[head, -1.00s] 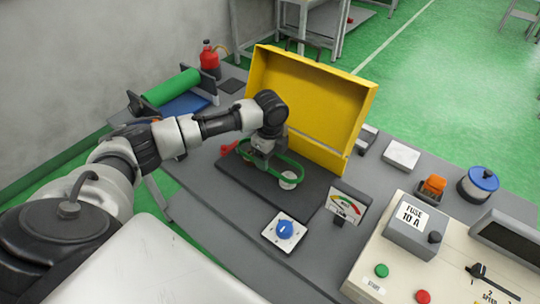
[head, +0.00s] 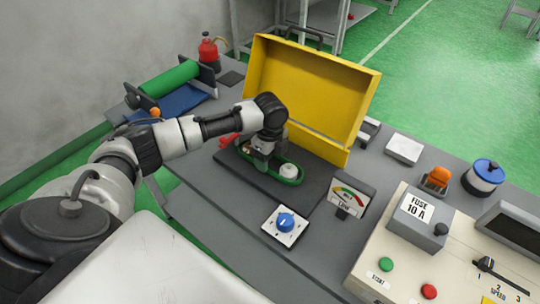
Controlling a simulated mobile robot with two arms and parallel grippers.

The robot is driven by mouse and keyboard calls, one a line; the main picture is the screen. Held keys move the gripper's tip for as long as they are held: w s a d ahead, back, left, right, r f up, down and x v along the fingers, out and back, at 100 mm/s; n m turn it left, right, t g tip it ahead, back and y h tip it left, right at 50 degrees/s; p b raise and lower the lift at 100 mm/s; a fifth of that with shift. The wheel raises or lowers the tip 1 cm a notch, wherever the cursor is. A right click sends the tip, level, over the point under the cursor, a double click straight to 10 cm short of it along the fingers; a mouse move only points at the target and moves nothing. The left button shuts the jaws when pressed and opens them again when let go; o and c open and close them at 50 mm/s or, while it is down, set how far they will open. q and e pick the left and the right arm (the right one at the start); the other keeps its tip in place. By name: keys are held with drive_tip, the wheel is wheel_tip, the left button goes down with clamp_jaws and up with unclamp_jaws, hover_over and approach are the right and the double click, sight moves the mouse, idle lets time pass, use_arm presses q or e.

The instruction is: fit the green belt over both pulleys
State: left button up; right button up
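The green belt (head: 283,181) is a loop on the dark base plate (head: 309,192) in front of the yellow cover. Its right end curves around the white right pulley (head: 289,171) and looks low, near the plate. My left gripper (head: 259,167) points down at the belt's left end, where the other pulley is mostly hidden behind it. Whether the belt sits in the pulleys' grooves is too small to tell. The fingertips are small and partly hidden, so I cannot tell if they are shut. My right gripper is not in view.
The open yellow cover (head: 310,95) stands just behind the plate. A red handle (head: 228,140) is left of the gripper. A blue knob (head: 286,222) and a gauge (head: 349,199) are in front. A control panel (head: 400,266) fills the lower right.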

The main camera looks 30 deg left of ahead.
use_arm(q)
drive_tip(key=o, duration=0.4)
drive_tip(key=shift+o, duration=0.2)
wheel_tip(320, 180, up, 11)
drive_tip(key=shift+f, duration=0.1)
idle(0.7)
